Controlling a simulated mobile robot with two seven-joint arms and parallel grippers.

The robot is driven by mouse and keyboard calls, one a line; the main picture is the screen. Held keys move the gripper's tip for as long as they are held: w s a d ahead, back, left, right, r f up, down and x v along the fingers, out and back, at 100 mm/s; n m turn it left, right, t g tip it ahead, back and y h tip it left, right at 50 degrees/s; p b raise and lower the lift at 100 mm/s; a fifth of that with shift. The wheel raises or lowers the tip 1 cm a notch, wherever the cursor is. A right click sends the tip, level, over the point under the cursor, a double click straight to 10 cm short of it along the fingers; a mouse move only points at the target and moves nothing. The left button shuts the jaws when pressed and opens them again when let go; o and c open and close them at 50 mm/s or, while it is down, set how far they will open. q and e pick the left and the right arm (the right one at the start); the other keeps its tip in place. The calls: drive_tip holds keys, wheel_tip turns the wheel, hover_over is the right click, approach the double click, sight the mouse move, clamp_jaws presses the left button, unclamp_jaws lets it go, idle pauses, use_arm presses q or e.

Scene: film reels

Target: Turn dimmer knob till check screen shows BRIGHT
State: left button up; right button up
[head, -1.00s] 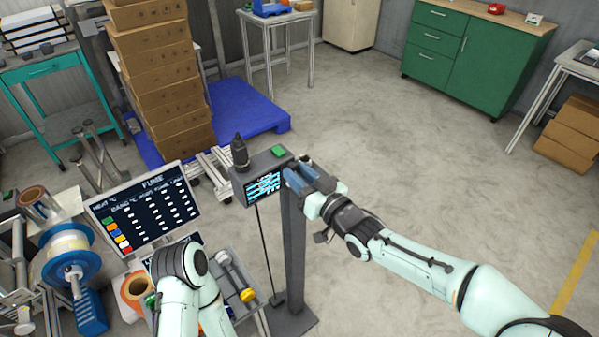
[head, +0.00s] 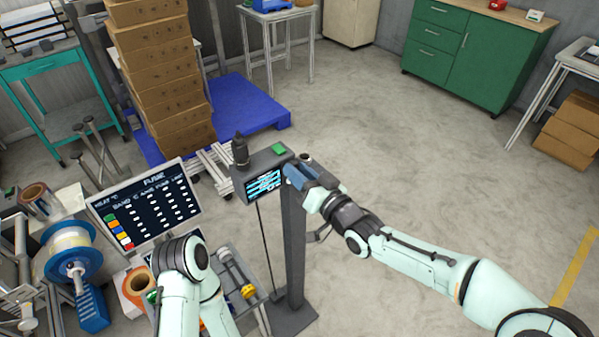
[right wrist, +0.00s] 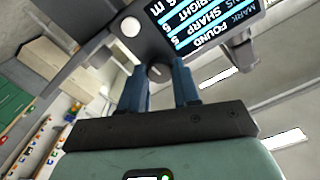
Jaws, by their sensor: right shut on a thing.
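The check screen (head: 264,185) glows blue on the front of a dark box on a grey post. In the right wrist view, the screen (right wrist: 200,22) appears tilted, with rows that seem to read ROUND, SHARP and BRIGHT, part cut off; small values are hard to read. The dimmer knob (right wrist: 158,70) is a dark round knob on the box, between the blue fingers of my right gripper (right wrist: 160,88). My right gripper (head: 292,174) is shut on it at the right of the screen. My left gripper is not visible; only its arm shows.
A green button (head: 279,150) and a dark upright fitting (head: 240,150) are on top of the box. Stacked cartons (head: 160,80) are behind. The floor to the right is open.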

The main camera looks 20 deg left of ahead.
drive_tip(key=o, duration=1.1)
drive_tip(key=shift+c, duration=0.2)
drive_tip(key=v, duration=1.3)
drive_tip(key=shift+d+b, duration=0.15)
drive_tip(key=shift+b, duration=0.2)
drive_tip(key=shift+s, duration=0.1)
